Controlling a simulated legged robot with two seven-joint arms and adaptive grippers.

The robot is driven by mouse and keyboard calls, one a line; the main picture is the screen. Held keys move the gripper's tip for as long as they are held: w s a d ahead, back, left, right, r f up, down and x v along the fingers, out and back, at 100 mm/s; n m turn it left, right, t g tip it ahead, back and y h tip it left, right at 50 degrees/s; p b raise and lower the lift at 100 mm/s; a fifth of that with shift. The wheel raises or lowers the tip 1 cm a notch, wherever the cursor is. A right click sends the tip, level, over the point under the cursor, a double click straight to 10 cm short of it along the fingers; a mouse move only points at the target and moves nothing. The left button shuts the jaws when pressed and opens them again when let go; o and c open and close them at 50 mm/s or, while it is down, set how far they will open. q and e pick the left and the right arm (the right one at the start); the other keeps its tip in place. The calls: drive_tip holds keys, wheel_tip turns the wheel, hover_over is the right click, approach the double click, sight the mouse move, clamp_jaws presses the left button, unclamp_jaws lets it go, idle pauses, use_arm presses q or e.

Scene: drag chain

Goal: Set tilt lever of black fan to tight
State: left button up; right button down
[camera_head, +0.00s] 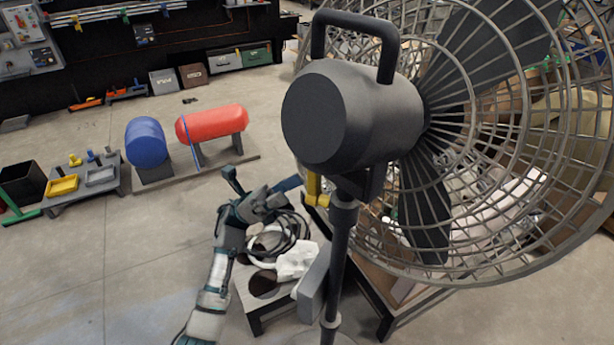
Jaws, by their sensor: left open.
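The black fan (345,118) stands close in front, its motor housing and handle toward me and its wire cage to the right. A yellow lever (314,190) sits at the tilt joint under the housing, just left of the pole (340,245). I cannot tell its setting. My left gripper (261,180) is left of the yellow lever, with its fingers spread and nothing between them. One finger reaches close to the lever; I cannot tell if they touch. My right gripper is not in view.
A low table (258,318) with cables and white parts stands below my left gripper. Red tank (212,122) and blue tank (146,142) are farther back. A small table with yellow tray (62,187) is at left. Floor at lower left is clear.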

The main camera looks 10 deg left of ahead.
sight(307, 180)
use_arm(q)
drive_tip(key=x, duration=0.6)
drive_tip(key=shift+s+d+r, duration=0.1)
drive_tip(key=shift+d+r, duration=0.15)
clamp_jaws()
